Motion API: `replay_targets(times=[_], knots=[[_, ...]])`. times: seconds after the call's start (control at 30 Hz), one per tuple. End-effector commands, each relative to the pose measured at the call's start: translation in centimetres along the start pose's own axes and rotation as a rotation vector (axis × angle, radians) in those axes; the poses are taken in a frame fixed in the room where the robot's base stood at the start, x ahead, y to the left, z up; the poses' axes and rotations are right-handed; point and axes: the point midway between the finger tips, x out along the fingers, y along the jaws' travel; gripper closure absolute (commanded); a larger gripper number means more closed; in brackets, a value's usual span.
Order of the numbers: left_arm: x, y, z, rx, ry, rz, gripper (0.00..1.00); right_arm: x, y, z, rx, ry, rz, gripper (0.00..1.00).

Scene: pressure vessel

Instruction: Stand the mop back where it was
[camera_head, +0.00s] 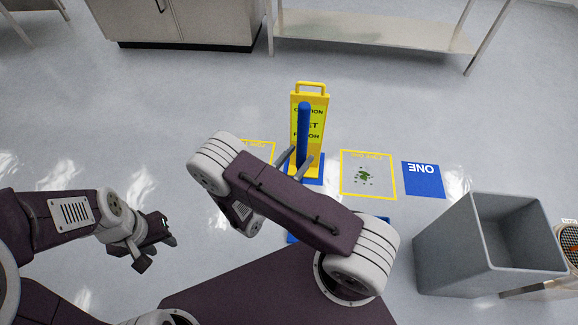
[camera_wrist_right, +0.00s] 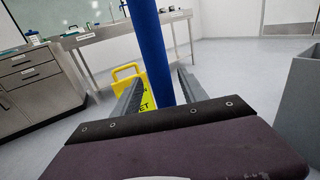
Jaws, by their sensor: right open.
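The mop's blue handle (camera_head: 303,125) stands upright in front of the yellow wet-floor sign (camera_head: 314,100) in the head view. My right gripper (camera_head: 295,160) is open, its two fingers on either side of the handle. In the right wrist view the handle (camera_wrist_right: 151,50) rises between the open fingers (camera_wrist_right: 158,80), with gaps showing on both sides. The mop's lower end is hidden behind my right arm. A blue floor patch (camera_head: 316,181) shows near the sign's foot. My left gripper (camera_head: 155,250) is open and empty over the floor at the left.
A yellow-framed floor square (camera_head: 345,190) with a green splatter (camera_head: 364,176) lies right of the sign, beside a blue "ONE" square (camera_head: 423,179). A grey bin (camera_head: 450,250) stands at the right. A steel table (camera_head: 375,30) and cabinet (camera_head: 180,25) stand at the back.

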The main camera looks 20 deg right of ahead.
Motion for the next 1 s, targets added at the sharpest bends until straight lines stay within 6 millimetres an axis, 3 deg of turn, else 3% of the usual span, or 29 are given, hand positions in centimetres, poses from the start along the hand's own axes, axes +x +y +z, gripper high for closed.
replay_targets(times=[0.1, 0.3, 0.47, 0.6, 0.67, 0.77, 0.8, 0.87, 0.93, 1.0], knots=[[-0.5, 0.0, -0.1, 0.0, 0.0, 0.0, 0.64, -2.8, 0.2, 0.2, 0.001, -0.001, 0.007, 0.5], [-0.8, 0.0, -0.1, 0.0, 0.0, 0.0, 0.64, -6.3, 0.1, 0.1, 0.001, 0.0, 0.003, 0.5], [-0.9, 0.0, -0.1, 0.0, 0.0, 0.0, 0.64, -7.2, -0.1, 0.0, 0.001, 0.0, -0.001, 0.5], [-0.9, 0.0, -0.1, 0.0, 0.0, 0.0, 0.64, -6.8, -0.9, 0.3, 0.017, 0.026, -0.055, 0.5], [-0.9, 0.0, -0.1, 0.0, 0.0, 0.0, 0.64, -6.0, -2.8, 0.7, 0.056, 0.086, -0.171, 0.5], [-0.9, 0.0, -0.1, 0.0, 0.0, 0.0, 0.64, -5.4, -8.2, 1.1, 0.205, 0.272, -0.507, 0.5], [-0.9, 0.0, -0.1, 0.0, 0.0, 0.0, 0.64, -6.1, -10.4, 1.0, 0.298, 0.365, -0.664, 0.5], [-0.8, 0.0, -0.1, 0.0, 0.0, 0.0, 0.64, -7.8, -12.6, 0.7, 0.466, 0.505, -0.89, 0.5], [-0.8, 0.0, -0.1, 0.0, 0.0, 0.0, 0.64, -10.2, -13.3, 0.5, 0.708, 0.657, -1.127, 0.5], [-0.8, 0.0, -0.1, 0.0, 0.0, 0.0, 0.64, -12.0, -12.2, 0.8, 0.976, 0.782, -1.312, 0.5]])
